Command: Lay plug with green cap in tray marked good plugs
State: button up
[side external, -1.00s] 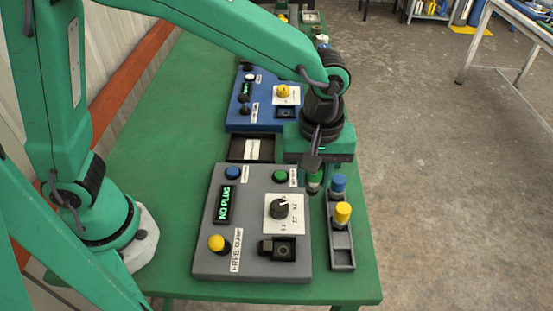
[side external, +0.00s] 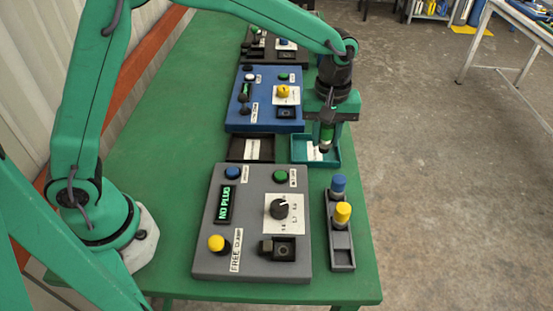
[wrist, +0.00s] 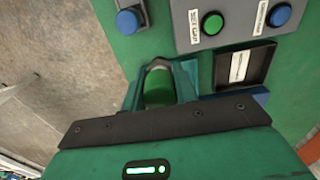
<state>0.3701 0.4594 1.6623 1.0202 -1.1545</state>
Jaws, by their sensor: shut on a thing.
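The plug with the green cap (side external: 327,133) is held in my gripper (side external: 327,122), upright, with its dark lower end pointing down. It is over the teal tray (side external: 300,159), near the tray's right part. I cannot tell whether its tip touches the tray floor. The tray has a white label, partly covered and too small to read. In the wrist view the green cap (wrist: 158,90) shows between the fingers, and the teal tray is mostly hidden behind my gripper.
A black tray (side external: 236,158) with a white label lies left of the teal tray. A grey panel (side external: 208,262) reads NO PLUG. A rack (side external: 342,258) holds a blue-capped plug (side external: 338,187) and a yellow-capped plug (side external: 343,213). A blue panel (side external: 235,120) stands beyond.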

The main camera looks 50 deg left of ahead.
jog(key=w+a+f, duration=0.4)
jog(key=a, duration=0.1)
jog(key=w+a+f, duration=0.2)
jog(key=shift+w+a, duration=0.25)
jog(key=shift+w, duration=0.1)
jog(key=shift+f, duration=2.05)
jog(key=shift+f, duration=0.15)
jog(key=o, duration=1)
notch_tip(320, 180, up, 12)
jog(key=shift+r, duration=0.15)
